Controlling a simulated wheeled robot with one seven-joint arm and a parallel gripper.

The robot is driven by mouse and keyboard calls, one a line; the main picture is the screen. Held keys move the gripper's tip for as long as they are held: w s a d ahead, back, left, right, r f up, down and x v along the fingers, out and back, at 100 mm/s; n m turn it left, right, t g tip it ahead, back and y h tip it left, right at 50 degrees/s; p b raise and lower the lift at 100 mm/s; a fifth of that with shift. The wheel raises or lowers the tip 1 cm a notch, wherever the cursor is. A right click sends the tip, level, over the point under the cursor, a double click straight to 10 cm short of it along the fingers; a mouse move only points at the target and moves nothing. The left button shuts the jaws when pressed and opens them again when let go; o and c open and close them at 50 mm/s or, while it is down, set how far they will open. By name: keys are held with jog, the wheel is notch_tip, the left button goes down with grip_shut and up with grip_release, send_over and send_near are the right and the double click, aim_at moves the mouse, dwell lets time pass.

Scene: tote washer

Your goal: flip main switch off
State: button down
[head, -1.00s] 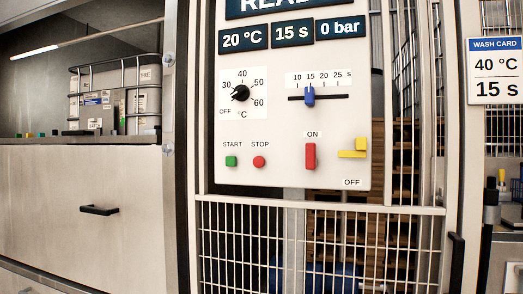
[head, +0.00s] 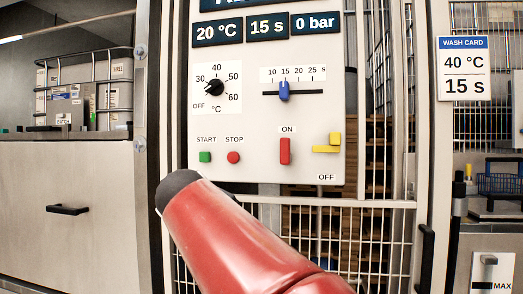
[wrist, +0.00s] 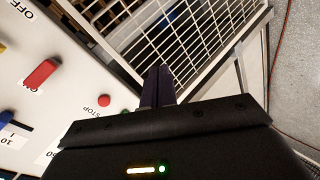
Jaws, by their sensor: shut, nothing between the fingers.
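The white control panel (head: 262,115) is upright in the head view. On it a red lever (head: 285,151) stands vertical under the ON label (head: 287,129). To its right is a yellow handle (head: 325,149) with a raised block, above the OFF label (head: 326,177). I cannot tell for sure which one is the main switch. In the wrist view the red lever (wrist: 41,74) lies left of my gripper (wrist: 158,70), whose dark fingers are shut and empty. They are near the STOP button's edge of the panel, apart from the lever. The head view does not show the fingers.
Green START (head: 205,156) and red STOP (head: 233,157) buttons, a black temperature dial (head: 214,87) and a blue slider (head: 284,91) share the panel. A white wire mesh guard (head: 350,235) lies below it. A wash card (head: 465,68) hangs right.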

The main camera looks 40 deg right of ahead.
aim_at(286, 151)
jog(key=w+d+r+h, duration=0.3)
jog(key=d+r+h, duration=0.1)
jog(key=r, duration=0.4)
jog(key=w+d+r+n+h, duration=0.1)
jog(key=w+d+r+h, duration=0.2)
jog(key=r, duration=0.6)
jog(key=shift+w+d+r+g+h, duration=0.3)
jog(key=shift+w+d+h, duration=0.1)
jog(key=shift+w+d, duration=0.15)
jog(key=shift+w, duration=0.1)
jog(key=d, duration=0.3)
jog(key=w+d+p, duration=0.1)
jog(key=d, duration=0.7)
jog(key=shift+w+d+p, duration=0.15)
jog(key=shift+d+p, duration=0.1)
jog(key=shift+p, duration=0.1)
